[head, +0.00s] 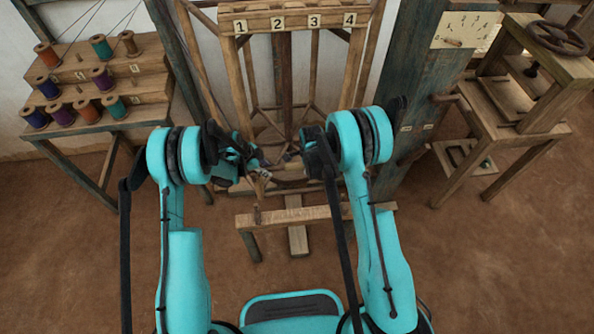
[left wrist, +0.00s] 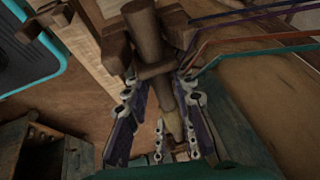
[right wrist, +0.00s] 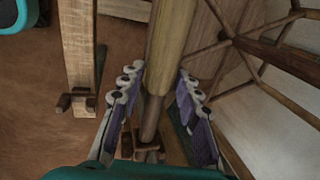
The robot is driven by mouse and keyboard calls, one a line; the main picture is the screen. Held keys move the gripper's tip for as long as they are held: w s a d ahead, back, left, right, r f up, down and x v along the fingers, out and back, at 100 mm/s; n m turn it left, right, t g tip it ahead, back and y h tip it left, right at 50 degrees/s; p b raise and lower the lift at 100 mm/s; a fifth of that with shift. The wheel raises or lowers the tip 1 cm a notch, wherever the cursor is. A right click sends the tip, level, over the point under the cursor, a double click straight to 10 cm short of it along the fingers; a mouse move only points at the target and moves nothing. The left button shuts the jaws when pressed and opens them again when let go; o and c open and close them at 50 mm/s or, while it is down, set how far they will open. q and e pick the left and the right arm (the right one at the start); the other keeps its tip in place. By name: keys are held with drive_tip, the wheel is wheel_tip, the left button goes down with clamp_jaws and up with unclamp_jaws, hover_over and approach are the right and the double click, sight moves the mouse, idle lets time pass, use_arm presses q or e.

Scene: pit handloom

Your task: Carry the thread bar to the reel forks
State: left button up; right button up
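The thread bar, a round wooden bar with a thinner end, runs between the fingers in the left wrist view (left wrist: 146,35) and in the right wrist view (right wrist: 170,35). Purple, orange and teal threads (left wrist: 245,45) run off to the right in the left wrist view. My left gripper (head: 250,160) is at the front of the loom frame; its fingers (left wrist: 162,80) stand apart around the bar. My right gripper (right wrist: 160,80) also has its fingers apart, with gaps beside the bar. In the head view my wrists hide most of the bar. I cannot clearly identify the reel forks.
A spoked wooden reel (right wrist: 265,50) is close to my right gripper. A numbered beam (head: 295,20) tops the frame. A low bench (head: 320,214) stands in front. A spool rack (head: 95,85) is at left, a wheeled wooden stand (head: 540,90) at right.

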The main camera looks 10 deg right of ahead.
use_arm(q)
drive_tip(key=shift+o, duration=0.5)
drive_tip(key=shift+r, duration=0.15)
use_arm(e)
drive_tip(key=shift+o, duration=0.6)
drive_tip(key=shift+r, duration=0.15)
use_arm(q)
drive_tip(key=v, duration=1.1)
drive_tip(key=shift+s+a+r, duration=0.15)
drive_tip(key=shift+r, duration=0.15)
use_arm(e)
drive_tip(key=shift+s+r, duration=0.1)
drive_tip(key=shift+r, duration=0.1)
use_arm(q)
drive_tip(key=shift+r, duration=0.1)
use_arm(e)
drive_tip(key=v, duration=1.1)
drive_tip(key=shift+r, duration=0.3)
drive_tip(key=shift+s, duration=0.1)
use_arm(q)
drive_tip(key=shift+a+r, duration=0.1)
